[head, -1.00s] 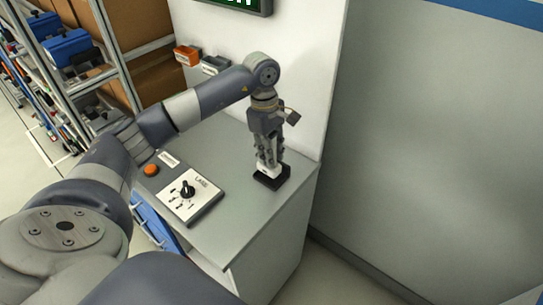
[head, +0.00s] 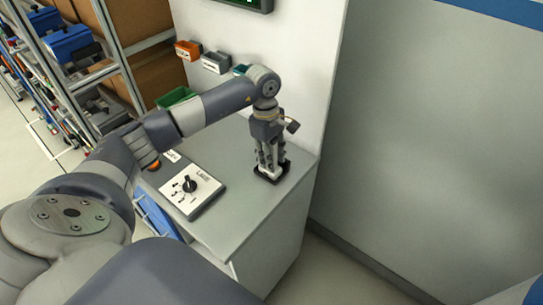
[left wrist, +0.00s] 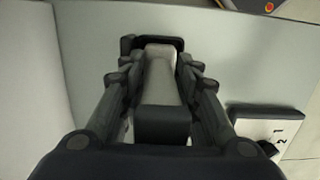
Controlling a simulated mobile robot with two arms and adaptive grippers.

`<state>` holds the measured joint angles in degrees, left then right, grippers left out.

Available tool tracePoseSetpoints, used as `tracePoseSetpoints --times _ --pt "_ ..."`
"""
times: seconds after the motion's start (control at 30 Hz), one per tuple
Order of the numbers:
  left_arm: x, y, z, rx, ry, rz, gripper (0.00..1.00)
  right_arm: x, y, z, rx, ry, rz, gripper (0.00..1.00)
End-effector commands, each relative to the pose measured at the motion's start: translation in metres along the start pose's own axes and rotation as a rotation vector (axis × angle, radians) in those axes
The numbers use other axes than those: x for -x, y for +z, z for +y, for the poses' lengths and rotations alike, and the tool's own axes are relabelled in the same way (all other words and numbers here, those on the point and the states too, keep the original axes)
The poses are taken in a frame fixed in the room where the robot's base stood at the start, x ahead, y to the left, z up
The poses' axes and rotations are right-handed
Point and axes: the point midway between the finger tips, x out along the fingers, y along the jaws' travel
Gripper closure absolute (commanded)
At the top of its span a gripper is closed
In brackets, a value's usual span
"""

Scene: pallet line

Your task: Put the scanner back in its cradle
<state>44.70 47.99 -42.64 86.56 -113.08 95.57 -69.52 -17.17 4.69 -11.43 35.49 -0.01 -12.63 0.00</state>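The scanner (left wrist: 160,80) is a pale, slim body with a dark end, lying lengthwise between my left fingers in the left wrist view. In the head view only a pale strip of it shows between the fingers. My left gripper (head: 271,166) points straight down over the counter, its fingers close along both sides of the scanner. The cradle (head: 273,175) is a small black base right below the fingertips; the fingers partly hide it. The scanner's lower end meets the cradle area, but how deep it sits is hidden. My right gripper is not in view.
A white panel with a black rotary knob (head: 192,189) lies left of the cradle on the grey counter (head: 235,225). An orange button (head: 154,165) is behind it. Small orange (head: 188,50) and grey (head: 215,63) bins hang on the wall. The counter's right edge is close.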

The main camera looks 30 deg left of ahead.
Motion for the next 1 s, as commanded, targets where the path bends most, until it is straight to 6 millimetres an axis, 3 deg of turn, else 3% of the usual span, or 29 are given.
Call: tracePoseSetpoints --times 0.17,0.5,0.7,1.0 --pt "0.010 -0.001 0.001 0.000 0.004 0.000 0.70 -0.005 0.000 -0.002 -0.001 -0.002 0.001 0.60" --pt "0.079 -0.001 0.002 0.000 0.007 0.001 0.70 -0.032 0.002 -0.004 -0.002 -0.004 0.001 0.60" --pt "0.110 0.000 0.001 0.000 0.003 0.000 0.70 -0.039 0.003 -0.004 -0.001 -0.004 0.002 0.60" --pt "0.121 0.000 0.000 0.000 -0.001 -0.001 0.70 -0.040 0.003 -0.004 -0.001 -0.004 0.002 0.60"
